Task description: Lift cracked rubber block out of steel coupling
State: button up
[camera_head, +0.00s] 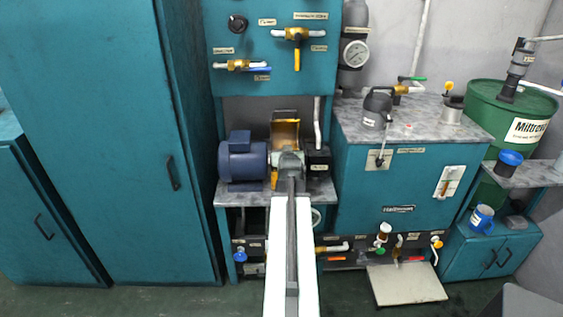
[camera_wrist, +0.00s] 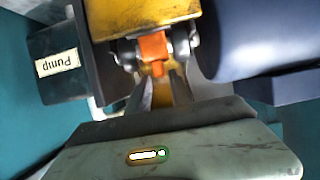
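The rubber block (camera_wrist: 154,46) is orange and sits in the steel coupling (camera_wrist: 183,43) in the wrist view, between its two metal halves. Any crack is too small to make out. My gripper (camera_wrist: 160,78) is open, with a gap between its two fingers. The fingertips are close to the block's near end; I cannot tell whether they touch it. In the head view my gripper (camera_head: 290,160) is in front of the raised yellow guard (camera_head: 285,131), and my arm hides the coupling and block.
The blue motor (camera_head: 242,160) stands close on the left of the coupling in the head view, and the dark pump (camera_head: 318,161) close on the right. The guard's yellow inside (camera_wrist: 140,15) is just beyond the block. A valve panel (camera_head: 265,75) rises behind.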

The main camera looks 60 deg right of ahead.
jog(key=shift+x, duration=1.15)
jog(key=shift+s+a, duration=0.1)
jog(key=shift+a, duration=0.05)
jog(key=shift+r, duration=0.1)
grip_shut()
notch_tip(320, 180, up, 10)
jog(key=p, duration=1)
